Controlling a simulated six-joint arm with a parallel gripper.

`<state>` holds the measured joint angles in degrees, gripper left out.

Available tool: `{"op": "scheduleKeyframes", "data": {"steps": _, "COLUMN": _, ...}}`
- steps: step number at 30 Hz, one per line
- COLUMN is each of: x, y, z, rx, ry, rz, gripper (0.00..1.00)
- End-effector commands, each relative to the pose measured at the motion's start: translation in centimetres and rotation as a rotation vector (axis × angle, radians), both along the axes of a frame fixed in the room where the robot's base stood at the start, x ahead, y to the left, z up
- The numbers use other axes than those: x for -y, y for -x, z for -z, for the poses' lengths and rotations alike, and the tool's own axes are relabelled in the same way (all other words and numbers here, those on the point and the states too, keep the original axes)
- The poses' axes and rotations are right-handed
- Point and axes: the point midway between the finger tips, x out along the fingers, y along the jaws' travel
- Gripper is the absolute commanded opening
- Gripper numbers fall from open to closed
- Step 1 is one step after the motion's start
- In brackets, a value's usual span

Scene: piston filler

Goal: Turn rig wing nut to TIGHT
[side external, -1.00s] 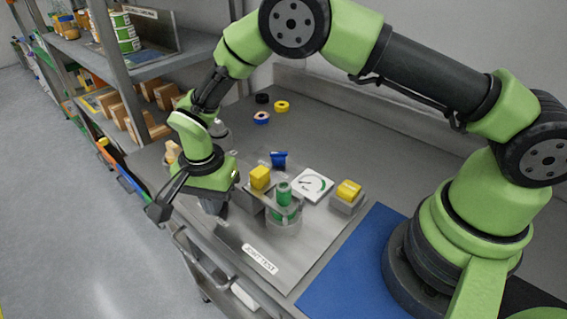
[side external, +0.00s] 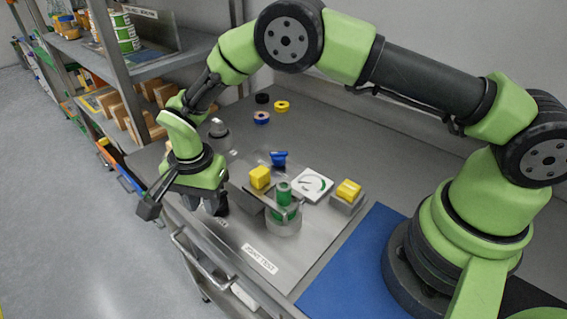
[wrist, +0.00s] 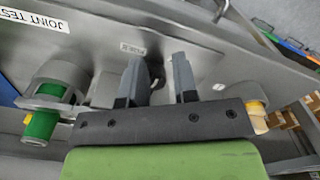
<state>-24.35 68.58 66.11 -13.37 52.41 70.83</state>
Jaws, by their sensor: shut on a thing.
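My gripper (side external: 217,207) points down at the left end of the metal test plate (side external: 240,238). In the wrist view its two dark fingers (wrist: 159,62) stand a little apart, one on each side of a small metal part, the rig wing nut (wrist: 155,73). The fingers are closed on it, and it shows only in part. In the side view the wing nut is hidden behind the fingers. A small label (wrist: 132,48) lies on the plate just beyond the fingertips; I cannot read it clearly.
Right of my gripper stand a yellow block (side external: 260,177) on a grey box, a green cylinder (side external: 284,194) in a clamp, a white dial (side external: 312,185) and another yellow block (side external: 348,190). A blue part (side external: 279,158) sits behind. The blue mat (side external: 335,270) is clear.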

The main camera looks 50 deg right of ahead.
Motion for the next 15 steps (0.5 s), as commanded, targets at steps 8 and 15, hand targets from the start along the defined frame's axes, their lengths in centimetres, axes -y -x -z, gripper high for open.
{"op": "scheduleKeyframes", "data": {"steps": 8, "x": -0.2, "y": 0.3, "z": 1.2, "rx": -0.007, "ry": 0.01, "rz": -0.021, "gripper": 0.02}}
{"op": "scheduleKeyframes", "data": {"steps": 15, "x": -0.8, "y": 0.4, "z": 0.4, "rx": -0.006, "ry": 0.006, "rz": -0.021, "gripper": 0.0}}
